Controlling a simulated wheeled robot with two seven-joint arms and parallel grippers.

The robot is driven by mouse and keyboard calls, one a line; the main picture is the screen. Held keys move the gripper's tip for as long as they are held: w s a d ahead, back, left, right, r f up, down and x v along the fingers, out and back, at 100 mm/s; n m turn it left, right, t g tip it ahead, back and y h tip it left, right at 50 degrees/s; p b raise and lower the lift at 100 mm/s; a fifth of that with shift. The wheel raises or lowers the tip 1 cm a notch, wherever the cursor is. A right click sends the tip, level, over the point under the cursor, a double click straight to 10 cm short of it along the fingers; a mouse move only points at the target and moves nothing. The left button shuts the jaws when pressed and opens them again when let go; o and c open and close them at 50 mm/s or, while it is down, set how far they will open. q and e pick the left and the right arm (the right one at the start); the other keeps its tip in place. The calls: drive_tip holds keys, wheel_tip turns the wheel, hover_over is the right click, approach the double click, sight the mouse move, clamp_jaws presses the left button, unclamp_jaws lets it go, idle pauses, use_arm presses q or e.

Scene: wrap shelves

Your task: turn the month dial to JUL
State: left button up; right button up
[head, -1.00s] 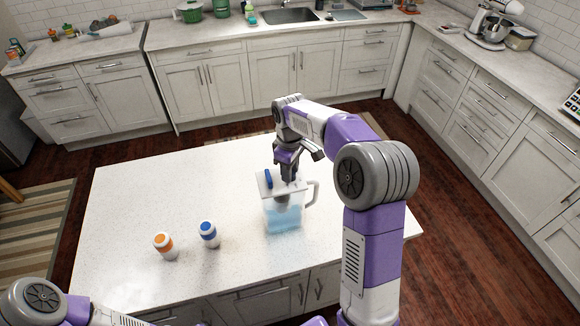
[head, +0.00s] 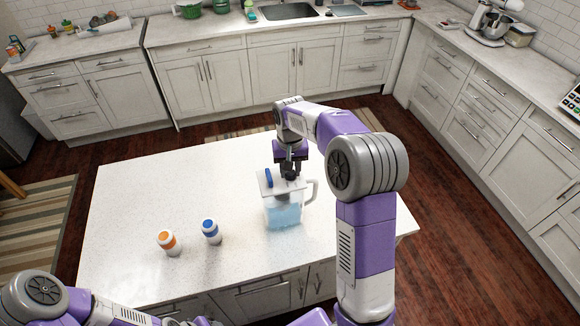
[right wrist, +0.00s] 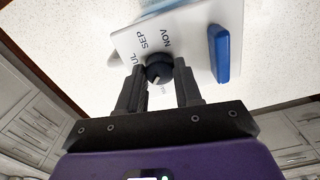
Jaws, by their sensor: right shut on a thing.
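A water pitcher (head: 283,213) with blue water, a white lid and a blue tab (head: 269,178) stands upright on the island. The month dial (right wrist: 159,70) is a round dark knob on the lid. In the right wrist view, SEP, NOV and a partly hidden label ending in "UL" show around it; another label between the fingers is too small to read surely. A small pale mark shows on the knob, but I cannot tell which month it points to. My right gripper (head: 290,174), also in the right wrist view (right wrist: 160,80), is shut on the dial from above. My left gripper is out of view.
An orange-labelled bottle (head: 168,243) and a blue-labelled bottle (head: 211,231) stand left of the pitcher on the white island (head: 135,205). The island's left and back parts are clear. Counters line the back and right walls.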

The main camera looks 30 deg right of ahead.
drive_tip(key=m+p, duration=0.1)
drive_tip(key=m, duration=0.2)
drive_tip(key=shift+m, duration=0.4)
drive_tip(key=m, duration=0.3)
drive_tip(key=shift+m+p, duration=0.3)
drive_tip(key=shift+p, duration=0.1)
drive_tip(key=m+p, duration=0.2)
drive_tip(key=m, duration=0.3)
drive_tip(key=shift+s+m, duration=0.1)
drive_tip(key=shift+m, duration=0.3)
drive_tip(key=o, duration=1.1)
drive_tip(key=shift+c, duration=0.2)
drive_tip(key=shift+r, duration=0.1)
wheel_tip(320, 180, up, 7)
drive_tip(key=shift+r, duration=0.2)
